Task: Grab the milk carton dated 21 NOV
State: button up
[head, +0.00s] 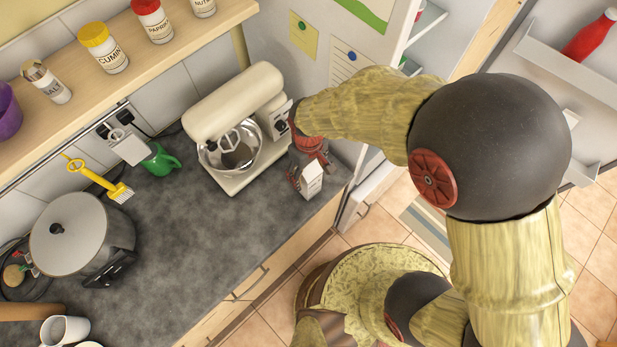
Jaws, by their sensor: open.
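A small white milk carton (312,183) with a gabled top stands at the right end of the grey counter, close to the counter's front edge. Dark marks show on its side, but they are too small to read, so I cannot tell its date. My gripper (311,169) is open, just behind and over the carton, with its fingers near the carton's upper sides. I cannot tell whether they touch it. The gripper's dark red body hides part of the counter behind the carton.
A cream stand mixer (236,105) with a metal bowl stands close to the left of my gripper. The fridge (362,195) stands open at the right. A large pot (70,238), a yellow brush (98,180) and a green mug (160,160) are further left. The counter's front middle is clear.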

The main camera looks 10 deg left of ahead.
grip_shut()
dwell(1.0)
jog(key=shift+r, duration=0.1)
